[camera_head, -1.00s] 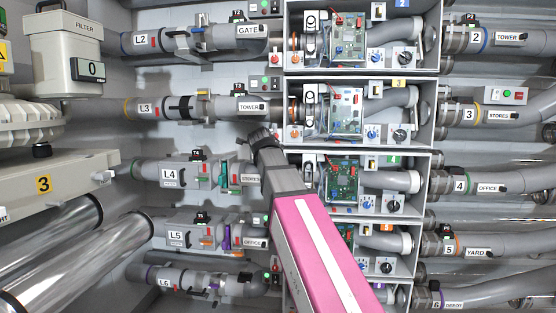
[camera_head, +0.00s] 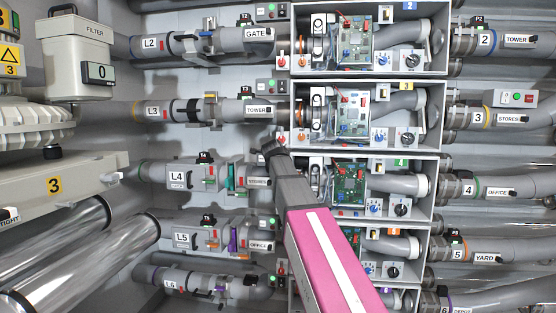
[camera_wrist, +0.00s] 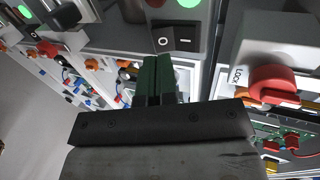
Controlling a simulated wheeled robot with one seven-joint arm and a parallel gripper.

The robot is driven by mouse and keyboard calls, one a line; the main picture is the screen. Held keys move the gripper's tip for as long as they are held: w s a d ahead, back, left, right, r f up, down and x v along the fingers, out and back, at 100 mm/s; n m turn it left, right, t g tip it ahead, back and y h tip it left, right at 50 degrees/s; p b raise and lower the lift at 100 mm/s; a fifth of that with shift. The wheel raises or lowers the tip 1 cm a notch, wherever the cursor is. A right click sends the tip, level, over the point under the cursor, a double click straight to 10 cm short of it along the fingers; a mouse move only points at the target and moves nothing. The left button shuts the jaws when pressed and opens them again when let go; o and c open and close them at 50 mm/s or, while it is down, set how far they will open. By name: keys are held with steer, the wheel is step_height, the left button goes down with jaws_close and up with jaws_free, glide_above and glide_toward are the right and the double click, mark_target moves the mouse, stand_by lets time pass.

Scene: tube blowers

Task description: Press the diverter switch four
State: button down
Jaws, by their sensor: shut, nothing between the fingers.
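The fourth row has a pipe labelled L4 (camera_head: 177,176), a box with a green circuit board (camera_head: 349,184) and a pipe marked 4 (camera_head: 469,189). My gripper (camera_head: 268,147) is at the left edge of the boxes, between the third and fourth rows, and hides part of the wall there. In the wrist view, my gripper's dark green fingers (camera_wrist: 155,72) are together and empty. A black rocker switch (camera_wrist: 177,40) marked O and a dash is just beyond the fingertips on a grey panel. I cannot tell whether they touch. Its row number is not readable.
In the wrist view, a green light (camera_wrist: 188,3) is above the rocker, and a red handle (camera_wrist: 272,84) beside a LOCK label is at right. A red toggle (camera_head: 282,138) is close above my gripper. Boxes with exposed boards are at right of my arm.

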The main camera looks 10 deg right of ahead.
steer(key=x, duration=0.3)
steer(key=shift+w+f, duration=0.1)
steer(key=shift+w, duration=0.15)
steer(key=shift+w+d+f+t, duration=0.1)
steer(key=shift+w+d+t, duration=0.1)
steer(key=shift+t, duration=0.1)
stand_by(0.4)
